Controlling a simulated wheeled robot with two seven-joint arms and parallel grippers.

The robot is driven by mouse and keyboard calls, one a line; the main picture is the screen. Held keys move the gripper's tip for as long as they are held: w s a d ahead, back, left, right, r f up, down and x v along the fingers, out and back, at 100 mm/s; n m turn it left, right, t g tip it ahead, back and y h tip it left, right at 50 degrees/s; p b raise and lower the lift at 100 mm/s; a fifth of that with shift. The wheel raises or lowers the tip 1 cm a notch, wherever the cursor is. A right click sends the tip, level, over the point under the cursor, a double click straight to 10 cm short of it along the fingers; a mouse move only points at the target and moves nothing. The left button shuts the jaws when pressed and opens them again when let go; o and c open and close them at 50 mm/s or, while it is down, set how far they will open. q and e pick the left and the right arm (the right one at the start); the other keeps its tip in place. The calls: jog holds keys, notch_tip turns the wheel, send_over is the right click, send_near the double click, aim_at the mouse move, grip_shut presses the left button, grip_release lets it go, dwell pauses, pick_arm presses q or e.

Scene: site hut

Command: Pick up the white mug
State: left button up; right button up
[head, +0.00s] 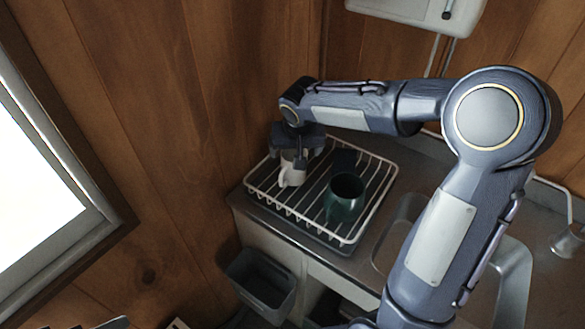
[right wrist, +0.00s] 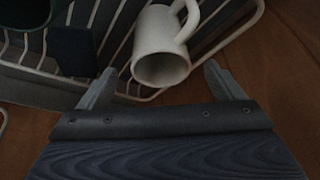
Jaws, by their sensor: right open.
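The white mug (head: 291,171) stands in the back left part of the white wire dish rack (head: 259,190), partly hidden by my right gripper (head: 299,153) above it. In the right wrist view the mug (right wrist: 160,50) shows its open mouth and its handle at the upper right. My right gripper (right wrist: 165,84) is open there, with one finger to each side of the mug's near end. No grip on the mug shows.
A dark green mug (head: 343,198) stands in the rack to the right of the white mug. A dark block-like thing (head: 345,160) is behind it. The sink (head: 400,230) lies to the right, wood walls close behind and left. A grey bin (head: 262,287) is below the counter.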

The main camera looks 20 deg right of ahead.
aim_at(291, 170)
jog(key=x, duration=0.4)
jog(key=shift+f+p, duration=0.15)
jog(key=shift+p, duration=0.2)
jog(key=c, duration=1.3)
jog(key=shift+o, duration=0.2)
